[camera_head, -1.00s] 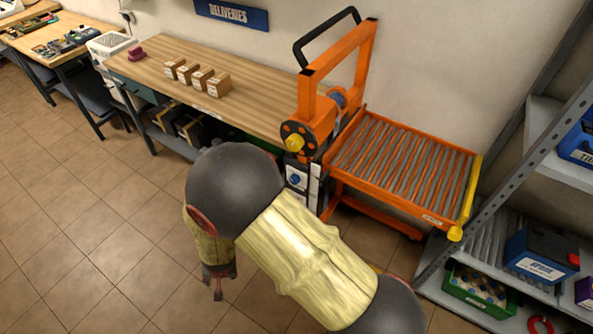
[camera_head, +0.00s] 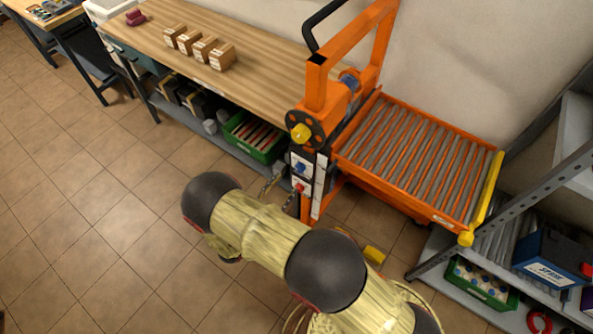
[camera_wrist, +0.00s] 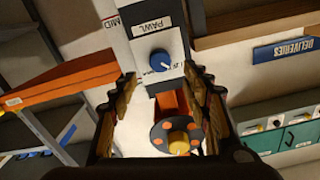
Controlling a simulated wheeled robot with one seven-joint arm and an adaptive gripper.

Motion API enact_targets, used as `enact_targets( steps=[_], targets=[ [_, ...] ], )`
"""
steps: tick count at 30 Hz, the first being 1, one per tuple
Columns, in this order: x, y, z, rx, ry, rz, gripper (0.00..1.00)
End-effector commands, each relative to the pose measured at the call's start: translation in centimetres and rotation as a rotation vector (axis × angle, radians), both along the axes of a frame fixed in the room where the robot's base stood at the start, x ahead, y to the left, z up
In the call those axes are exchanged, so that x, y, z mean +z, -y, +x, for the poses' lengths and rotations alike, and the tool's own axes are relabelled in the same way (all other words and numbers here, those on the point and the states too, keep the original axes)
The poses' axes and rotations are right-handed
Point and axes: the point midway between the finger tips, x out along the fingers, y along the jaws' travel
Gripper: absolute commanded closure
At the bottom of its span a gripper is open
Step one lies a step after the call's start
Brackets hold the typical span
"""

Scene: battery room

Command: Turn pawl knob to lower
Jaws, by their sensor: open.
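The blue pawl knob (camera_wrist: 161,60) sits on a light plate beside a "PAWL" label (camera_wrist: 148,25) in the wrist view. A white pointer line shows on the knob. My gripper (camera_wrist: 160,78) is open, its two fingers spread either side of the knob and apart from it. In the head view the blue knob (camera_head: 300,167) is on the orange lift's front post, above a red knob (camera_head: 300,187). My gripper's fingers (camera_head: 280,196) show partly there, low and left of the panel, behind my arm.
The lift's yellow hub (camera_wrist: 178,142) on a black disc is close by. A roller table (camera_head: 415,165) extends right of the post. A wooden bench (camera_head: 170,50) stands left, a metal shelf (camera_head: 500,215) right. Tiled floor (camera_head: 90,200) is clear at left.

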Motion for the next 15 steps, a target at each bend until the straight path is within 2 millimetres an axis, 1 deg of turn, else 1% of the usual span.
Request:
enact_targets(
  steps=[4,9,15],
  targets=[
    [0.0,1.1,1.3,-0.003,0.002,0.002,0.52],
    [-0.1,2.8,3.5,-0.003,0.001,0.003,0.52],
    [-0.1,4.2,5.3,-0.001,0.000,0.003,0.52]
  ],
)
